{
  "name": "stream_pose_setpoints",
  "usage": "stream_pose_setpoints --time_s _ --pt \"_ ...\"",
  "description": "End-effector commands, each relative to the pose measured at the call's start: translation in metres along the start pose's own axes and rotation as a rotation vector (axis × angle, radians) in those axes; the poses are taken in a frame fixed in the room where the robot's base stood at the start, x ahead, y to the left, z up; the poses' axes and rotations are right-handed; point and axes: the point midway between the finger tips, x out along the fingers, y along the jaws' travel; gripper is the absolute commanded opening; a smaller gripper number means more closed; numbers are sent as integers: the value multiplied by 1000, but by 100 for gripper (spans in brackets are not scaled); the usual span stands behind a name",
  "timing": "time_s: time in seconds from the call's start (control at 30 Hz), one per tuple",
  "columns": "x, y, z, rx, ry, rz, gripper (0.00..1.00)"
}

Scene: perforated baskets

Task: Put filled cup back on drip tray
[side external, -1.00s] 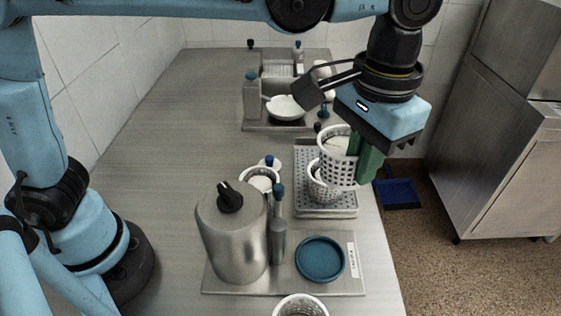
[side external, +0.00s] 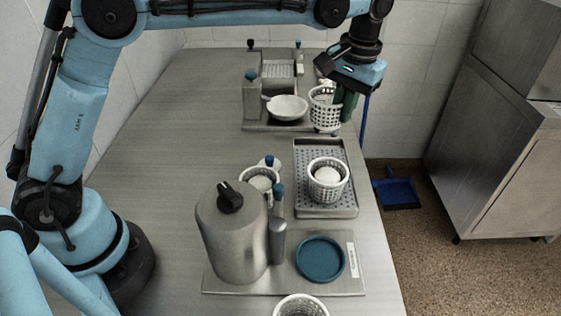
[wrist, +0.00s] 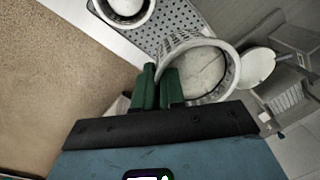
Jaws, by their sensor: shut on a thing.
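My gripper (side external: 346,104) is shut on the rim of a white perforated basket cup (side external: 322,106), held upright at the back right of the counter. In the wrist view my green fingers (wrist: 160,82) pinch the wall of this held cup (wrist: 229,70); pale contents show inside. The grey perforated drip tray (side external: 309,155) lies nearer the camera, and it also shows in the wrist view (wrist: 173,24). A second white perforated cup (side external: 328,191) with a white rounded content stands on the tray. The held cup is beyond the tray, not above it.
Another basket (side external: 260,178) is left of the tray. A white bowl (side external: 287,107) is close left of the held cup. The left counter is clear.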

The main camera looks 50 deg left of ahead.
Motion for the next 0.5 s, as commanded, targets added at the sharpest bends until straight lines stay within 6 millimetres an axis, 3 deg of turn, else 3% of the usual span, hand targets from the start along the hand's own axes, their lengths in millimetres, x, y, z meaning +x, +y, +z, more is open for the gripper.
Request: stream_pose_setpoints --time_s 0.5 --pt "39 4 0 1 0 0 0"
